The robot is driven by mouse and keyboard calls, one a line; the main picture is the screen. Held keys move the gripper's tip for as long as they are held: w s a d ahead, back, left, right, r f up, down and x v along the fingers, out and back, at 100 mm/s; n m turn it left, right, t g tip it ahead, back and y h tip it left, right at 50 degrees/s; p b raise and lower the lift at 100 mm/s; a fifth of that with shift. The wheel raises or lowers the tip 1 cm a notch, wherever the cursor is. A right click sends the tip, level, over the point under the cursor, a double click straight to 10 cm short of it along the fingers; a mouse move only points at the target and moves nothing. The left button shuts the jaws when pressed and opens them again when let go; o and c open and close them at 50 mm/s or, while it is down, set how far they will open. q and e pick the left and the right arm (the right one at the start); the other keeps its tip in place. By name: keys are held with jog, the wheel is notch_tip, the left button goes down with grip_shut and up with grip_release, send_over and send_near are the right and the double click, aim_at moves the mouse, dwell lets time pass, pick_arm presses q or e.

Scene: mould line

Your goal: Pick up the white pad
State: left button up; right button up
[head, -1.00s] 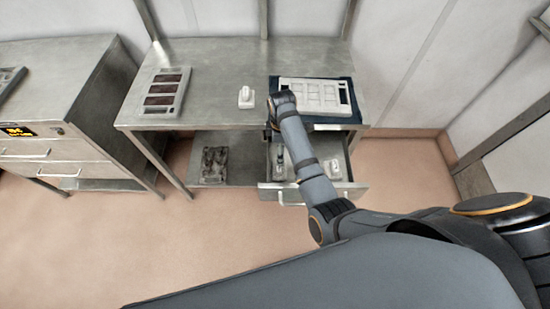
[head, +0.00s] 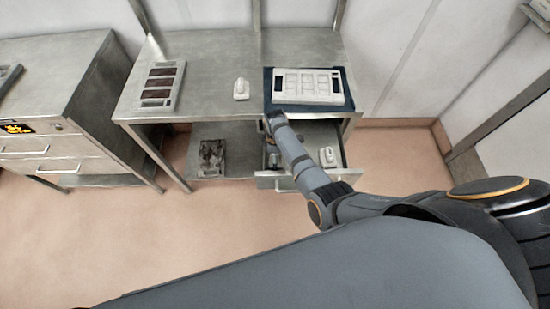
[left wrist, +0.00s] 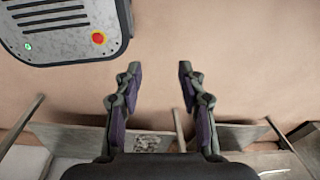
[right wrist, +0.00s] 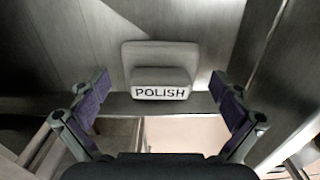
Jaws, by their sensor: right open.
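A pale grey-white pad (right wrist: 160,66) with a raised block marked "POLISH" lies on a shaded metal surface in the right wrist view. My right gripper (right wrist: 160,98) is open, with one finger on each side of the pad, apart from it. In the head view my right arm reaches down at the open drawer (head: 318,180), and its gripper is mostly hidden there. Another white pad-like piece (head: 327,157) lies in the drawer's right part. A similar white piece (head: 241,90) stands on the table. My left gripper (left wrist: 157,85) is open and empty above the floor.
The metal table (head: 215,65) carries a frame with dark panels (head: 162,84) and a white tray (head: 306,85) on a dark blue mat (head: 345,104). A dark block (head: 212,157) sits on the lower shelf. A drawer cabinet (head: 60,140) stands left.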

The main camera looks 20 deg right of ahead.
jog(key=c, duration=1)
jog(key=shift+c, duration=0.9)
pick_arm(q)
jog(key=shift+w+r+t, duration=0.1)
jog(key=shift+w+t, duration=0.2)
jog(key=shift+w, duration=0.55)
pick_arm(e)
jog(key=shift+r, duration=0.15)
